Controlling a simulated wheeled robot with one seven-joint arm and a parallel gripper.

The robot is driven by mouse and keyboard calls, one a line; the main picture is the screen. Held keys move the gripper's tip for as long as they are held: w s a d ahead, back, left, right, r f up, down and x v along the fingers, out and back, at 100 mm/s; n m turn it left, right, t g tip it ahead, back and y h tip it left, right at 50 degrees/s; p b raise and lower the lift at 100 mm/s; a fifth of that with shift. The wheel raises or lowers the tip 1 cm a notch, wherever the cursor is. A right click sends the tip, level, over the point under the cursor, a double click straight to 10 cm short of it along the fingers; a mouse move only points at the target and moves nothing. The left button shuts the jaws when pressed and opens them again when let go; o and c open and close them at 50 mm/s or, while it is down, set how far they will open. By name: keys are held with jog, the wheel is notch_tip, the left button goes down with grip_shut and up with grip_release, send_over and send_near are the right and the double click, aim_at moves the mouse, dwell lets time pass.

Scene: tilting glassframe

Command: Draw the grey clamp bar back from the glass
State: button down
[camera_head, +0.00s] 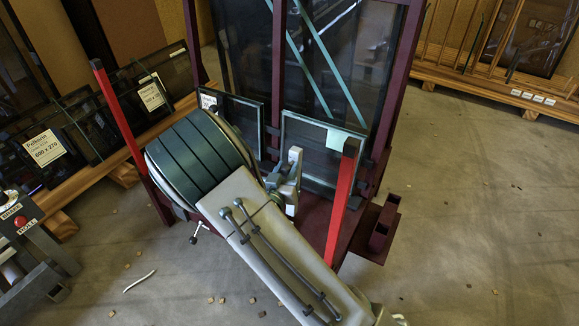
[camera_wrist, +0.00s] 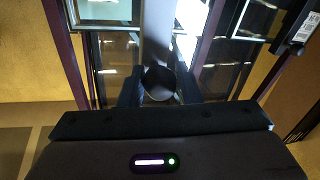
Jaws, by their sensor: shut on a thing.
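The grey clamp bar (camera_wrist: 156,35) runs up the middle of the wrist view, with a dark round end (camera_wrist: 158,82) nearest me. My gripper (camera_wrist: 158,92) has its two dark fingers on either side of that end and is shut on the bar. In the head view my gripper (camera_head: 283,188) is at the lower middle of the dark red frame, largely hidden by my arm. A small glass pane (camera_head: 318,148) stands upright just behind it. The bar's contact with the glass is hidden in the head view.
A red post (camera_head: 342,205) rises close to the right of my gripper, and another red post (camera_head: 118,115) stands at left. A second small pane (camera_head: 240,118) is behind. Glass racks line the left and back. A control stand (camera_head: 25,225) is at lower left. The right floor is mostly clear.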

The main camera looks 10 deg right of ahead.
jog(key=c, duration=1.4)
grip_release()
jog(key=shift+s+a+f, duration=0.1)
jog(key=shift+s+a, duration=0.05)
jog(key=o, duration=0.3)
jog(key=shift+s+a, duration=0.1)
jog(key=shift+a, duration=0.05)
jog(key=p+v, duration=0.3)
jog(key=v, duration=1)
jog(key=shift+s, duration=0.4)
